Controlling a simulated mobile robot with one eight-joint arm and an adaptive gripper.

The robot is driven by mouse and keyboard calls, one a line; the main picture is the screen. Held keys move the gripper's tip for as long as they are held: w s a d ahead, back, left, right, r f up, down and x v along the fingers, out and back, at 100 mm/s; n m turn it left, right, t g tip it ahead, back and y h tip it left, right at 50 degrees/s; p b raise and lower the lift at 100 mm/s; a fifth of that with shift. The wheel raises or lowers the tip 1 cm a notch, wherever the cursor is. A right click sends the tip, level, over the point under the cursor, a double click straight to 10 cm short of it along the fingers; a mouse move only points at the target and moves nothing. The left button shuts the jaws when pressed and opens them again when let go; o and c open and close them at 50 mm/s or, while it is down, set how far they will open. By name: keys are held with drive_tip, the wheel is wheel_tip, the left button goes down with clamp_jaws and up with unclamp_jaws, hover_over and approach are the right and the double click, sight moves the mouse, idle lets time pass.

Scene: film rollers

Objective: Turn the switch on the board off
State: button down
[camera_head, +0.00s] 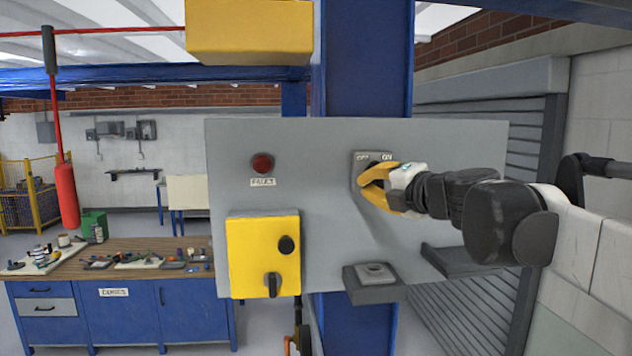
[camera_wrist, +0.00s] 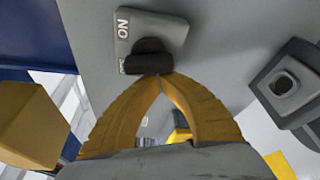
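The grey board (camera_head: 330,220) faces me with a switch plate (camera_head: 360,158) on its upper right, lettered OFF on the left and ON on the right. In the head view my gripper (camera_head: 364,181) comes from the right and covers much of the switch. In the wrist view the black switch knob (camera_wrist: 150,50) sits on its plate (camera_wrist: 168,28), with ON readable. The yellow fingertips (camera_wrist: 158,77) meet at the knob's near edge, with nothing visible between them. I cannot tell whether they touch the knob, nor its exact setting.
A red FAULT lamp (camera_head: 262,164) and a yellow box (camera_head: 264,255) with black knobs are on the board's left. A dark box (camera_head: 375,283) juts out below the switch. A blue workbench (camera_head: 120,310) stands at left. The board's front between lamp and switch is clear.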

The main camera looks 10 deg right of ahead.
drive_tip(key=n, duration=0.1)
drive_tip(key=d+n+h, duration=0.1)
drive_tip(key=n, duration=0.1)
drive_tip(key=shift+f+g, duration=0.4)
idle(0.6)
